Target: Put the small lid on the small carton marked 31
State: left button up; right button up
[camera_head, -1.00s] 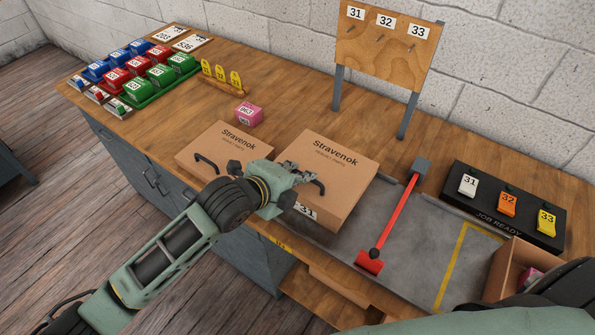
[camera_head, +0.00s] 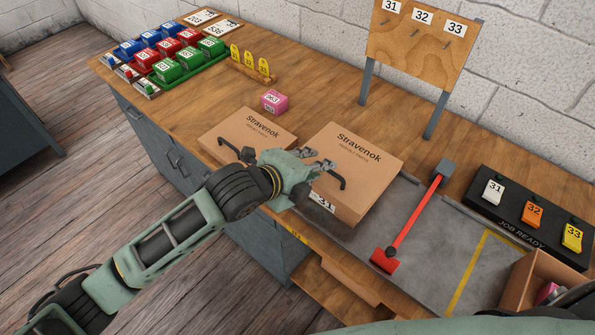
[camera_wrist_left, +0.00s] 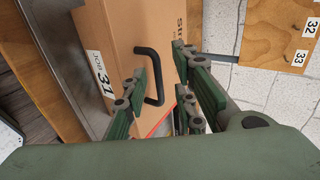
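A brown cardboard piece printed Stravenok (camera_head: 365,155), with a black bar handle (camera_head: 338,179), is on the bench; a label reading 31 (camera_head: 322,202) shows on its front side. A lower, flatter Stravenok piece (camera_head: 257,128), also with a black handle, lies to its left. My left gripper (camera_head: 322,168) is at the right piece's handle. In the left wrist view its fingers (camera_wrist_left: 165,95) are apart, with the handle (camera_wrist_left: 152,72) near and between them; contact is unclear. An open brown carton (camera_head: 533,277) stands at lower right, its marking unseen. My right gripper is out of view.
A black JOB READY tray (camera_head: 510,225) holds numbered tags. A pink box (camera_head: 274,101), coloured bins (camera_head: 170,55) and a peg board (camera_head: 420,45) stand behind.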

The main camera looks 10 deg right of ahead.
pick_arm(q)
jog(key=b+v, duration=0.1)
jog(key=v, duration=0.8)
jog(key=shift+r, duration=0.15)
jog(key=shift+s, duration=0.1)
